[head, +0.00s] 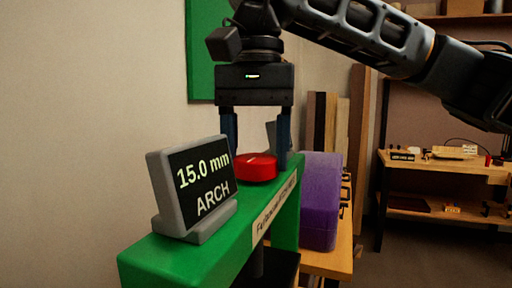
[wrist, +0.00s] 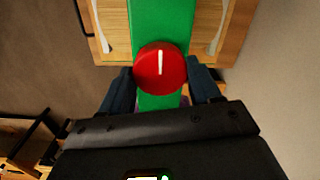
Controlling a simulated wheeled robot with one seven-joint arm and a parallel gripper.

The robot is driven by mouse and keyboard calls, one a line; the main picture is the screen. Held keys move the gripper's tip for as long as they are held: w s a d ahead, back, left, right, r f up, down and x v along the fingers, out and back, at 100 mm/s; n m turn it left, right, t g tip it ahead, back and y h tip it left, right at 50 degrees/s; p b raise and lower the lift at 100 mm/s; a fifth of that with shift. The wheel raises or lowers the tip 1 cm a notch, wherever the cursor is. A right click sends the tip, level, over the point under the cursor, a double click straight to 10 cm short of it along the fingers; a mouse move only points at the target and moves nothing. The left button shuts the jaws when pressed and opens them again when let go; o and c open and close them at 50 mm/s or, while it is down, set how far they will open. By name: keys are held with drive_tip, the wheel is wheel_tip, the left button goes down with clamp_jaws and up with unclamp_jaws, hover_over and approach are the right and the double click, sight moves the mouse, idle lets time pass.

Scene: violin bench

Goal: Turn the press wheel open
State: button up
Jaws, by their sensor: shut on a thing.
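The red press wheel (head: 257,168) sits on top of the green press beam (head: 160,252). In the wrist view the wheel (wrist: 160,68) is round, with a white mark pointing straight up in the picture. My gripper (head: 256,160) reaches down from above, one dark finger on each side of the wheel. In the wrist view my gripper's fingers (wrist: 160,78) flank the wheel's left and right sides, and it is shut on the wheel. A grey display (head: 197,185) on the beam reads "15.0 mm ARCH".
A purple block (head: 320,200) stands right of the beam on a wooden bench (head: 343,255). A green panel (head: 203,55) is on the wall behind. Another bench (head: 440,162) with small items stands at the far right. Floor between them looks clear.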

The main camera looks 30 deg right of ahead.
sight(256, 157)
drive_tip(key=o, duration=1.1)
drive_tip(key=shift+c, duration=0.2)
wheel_tip(256, 157, up, 8)
drive_tip(key=shift+f+p, duration=0.1)
drive_tip(key=shift+p, duration=0.2)
